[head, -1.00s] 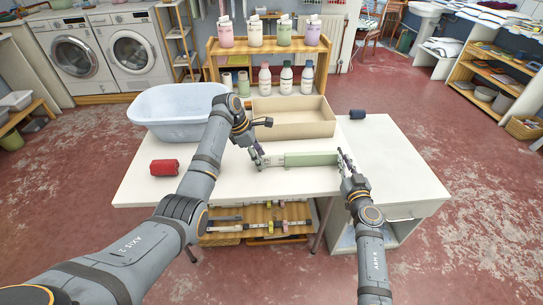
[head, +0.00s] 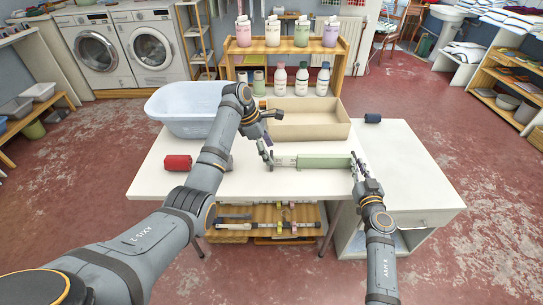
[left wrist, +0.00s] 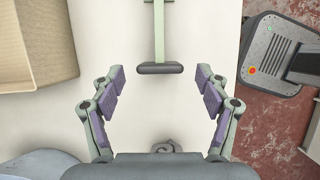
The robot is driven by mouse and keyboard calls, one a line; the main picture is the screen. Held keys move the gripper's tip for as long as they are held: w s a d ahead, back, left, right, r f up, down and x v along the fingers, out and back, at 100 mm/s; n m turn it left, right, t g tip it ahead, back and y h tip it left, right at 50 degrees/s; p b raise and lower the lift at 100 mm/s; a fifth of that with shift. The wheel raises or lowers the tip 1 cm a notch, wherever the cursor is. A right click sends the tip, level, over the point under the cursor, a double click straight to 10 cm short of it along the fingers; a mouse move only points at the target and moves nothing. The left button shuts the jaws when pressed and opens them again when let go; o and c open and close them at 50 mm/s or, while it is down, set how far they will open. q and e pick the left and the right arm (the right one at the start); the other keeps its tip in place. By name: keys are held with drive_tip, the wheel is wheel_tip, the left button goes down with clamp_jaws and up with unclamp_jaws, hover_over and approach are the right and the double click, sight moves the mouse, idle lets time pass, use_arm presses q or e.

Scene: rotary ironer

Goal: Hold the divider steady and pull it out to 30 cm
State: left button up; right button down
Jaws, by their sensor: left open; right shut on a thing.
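The divider is a pale green bar (head: 325,160) lying across the white table in the head view. Its thinner left part ends in a dark crosswise pad (left wrist: 160,68), seen in the left wrist view. My left gripper (left wrist: 160,95) is open, with its purple-padded fingers spread on both sides just short of that pad, not touching it. In the head view my left gripper (head: 266,150) is at the divider's left end. My right gripper (head: 357,167) is shut on the divider's right end, and its fingers partly hide that end.
A tan open box (head: 310,120) and a pale blue basin (head: 185,112) stand behind the divider. A red roll (head: 178,162) lies on the table's left part. A dark blue roll (head: 373,118) lies at the back right. The table's front strip is clear.

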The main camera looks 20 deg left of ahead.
use_arm(q)
drive_tip(key=v, duration=0.9)
drive_tip(key=shift+f, duration=0.1)
use_arm(e)
drive_tip(key=c, duration=1.3)
unclamp_jaws()
drive_tip(key=shift+c, duration=0.2)
use_arm(q)
drive_tip(key=shift+s+f, duration=0.1)
use_arm(e)
drive_tip(key=v, duration=1.2)
